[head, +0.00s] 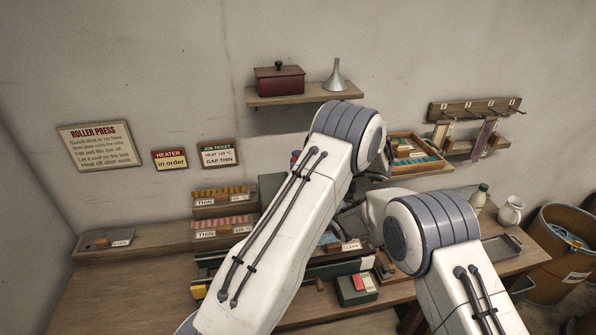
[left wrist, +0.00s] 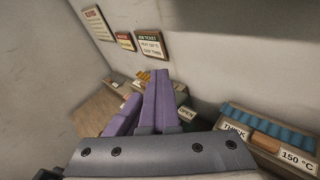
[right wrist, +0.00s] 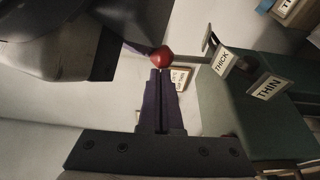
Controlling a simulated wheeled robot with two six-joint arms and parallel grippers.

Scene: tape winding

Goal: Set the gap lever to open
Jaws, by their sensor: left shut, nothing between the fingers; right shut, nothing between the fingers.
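The red knob (right wrist: 162,58), probably the gap lever's, shows in the right wrist view just beyond the tips of my right gripper (right wrist: 160,72). My right gripper is shut and empty; I cannot tell whether it touches the knob. A THICK plate (right wrist: 222,61) and a THIN plate (right wrist: 270,87) are to the right of the knob on the green press (right wrist: 265,125). An OPEN plate (left wrist: 187,114) shows in the left wrist view, right of my left gripper (left wrist: 162,72), which is shut and empty. In the head view my arms hide the lever and both grippers.
A job ticket (head: 218,154) on the wall reads GAP THIN. Labelled boxes (head: 222,228) stand at the press's left. A bottle (head: 479,196) and a white jug (head: 510,211) stand right on the bench. A shelf (head: 305,94) hangs above. My arms are close together over the press.

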